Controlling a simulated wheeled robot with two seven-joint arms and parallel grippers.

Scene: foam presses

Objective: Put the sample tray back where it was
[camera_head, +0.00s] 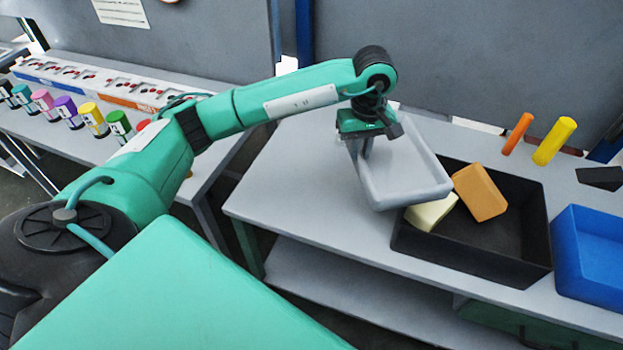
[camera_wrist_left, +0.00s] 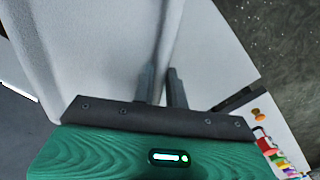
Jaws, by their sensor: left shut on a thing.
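The sample tray (camera_head: 403,168) is a light grey, shallow, open tray in the head view. My left gripper (camera_head: 368,143) is shut on the tray's left wall and holds it tilted above the grey table, partly over the left edge of a black bin. In the left wrist view, the two fingers of my left gripper (camera_wrist_left: 162,88) pinch the thin tray wall, and the tray (camera_wrist_left: 95,50) fills much of the picture. The inside of the tray looks empty where it shows. My right gripper is not in view.
The black bin (camera_head: 470,262) holds an orange foam block (camera_head: 480,192) and a cream foam block (camera_head: 431,211). A blue bin (camera_head: 592,262) stands to its right. Orange (camera_head: 518,133) and yellow (camera_head: 554,141) cylinders stand behind. The table's left part (camera_head: 290,190) is clear.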

